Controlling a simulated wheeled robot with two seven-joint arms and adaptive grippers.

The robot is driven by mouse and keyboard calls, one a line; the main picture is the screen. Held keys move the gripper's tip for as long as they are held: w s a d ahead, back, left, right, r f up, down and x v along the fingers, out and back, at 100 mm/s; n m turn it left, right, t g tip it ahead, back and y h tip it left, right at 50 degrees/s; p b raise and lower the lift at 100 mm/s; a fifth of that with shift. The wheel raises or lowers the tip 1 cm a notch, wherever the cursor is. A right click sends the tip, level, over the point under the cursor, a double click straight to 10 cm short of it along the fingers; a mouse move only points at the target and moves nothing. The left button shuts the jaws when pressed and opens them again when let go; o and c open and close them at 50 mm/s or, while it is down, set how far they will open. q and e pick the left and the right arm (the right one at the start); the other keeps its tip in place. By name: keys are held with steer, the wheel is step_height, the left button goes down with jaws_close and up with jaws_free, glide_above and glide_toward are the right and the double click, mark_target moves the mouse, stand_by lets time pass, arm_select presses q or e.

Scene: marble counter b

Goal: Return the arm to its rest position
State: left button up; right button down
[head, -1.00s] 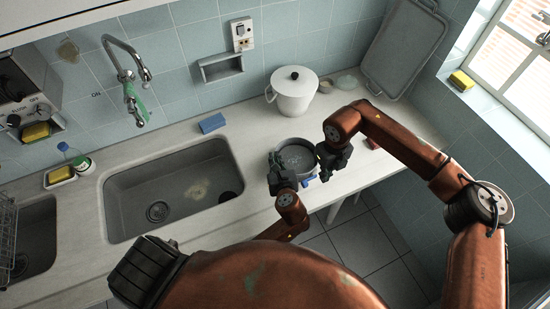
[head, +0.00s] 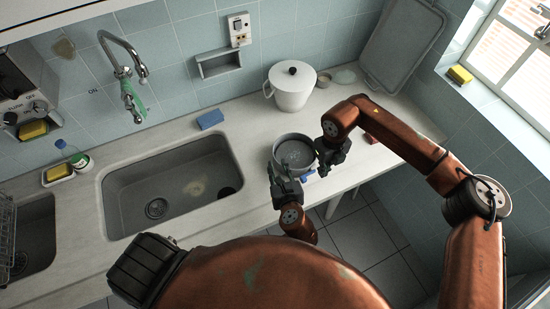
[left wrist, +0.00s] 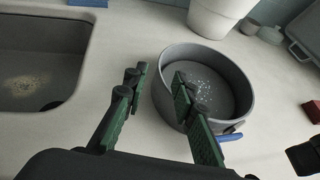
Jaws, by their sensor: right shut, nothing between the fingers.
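A grey round pot (head: 293,151) stands on the counter right of the sink, with small white specks on its bottom. It also shows in the left wrist view (left wrist: 235,75). My left gripper (head: 283,177) is over the front-left side of the pot in the head view. In the left wrist view its green-padded fingers (left wrist: 159,86) are apart with nothing held; one overlaps the pot's near-left rim, and contact cannot be told. My right gripper (head: 322,165) is shut and empty at the pot's right side. Its tip partly shows in the left wrist view.
A white lidded canister (head: 291,92) stands behind the pot. A blue sponge (head: 210,119) lies behind the sink (head: 170,190). A red block (head: 371,137) is right of the pot, partly behind my right arm. The counter between sink and pot is clear.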

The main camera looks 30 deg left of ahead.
arm_select(q)
steer(key=shift+v, duration=1.9)
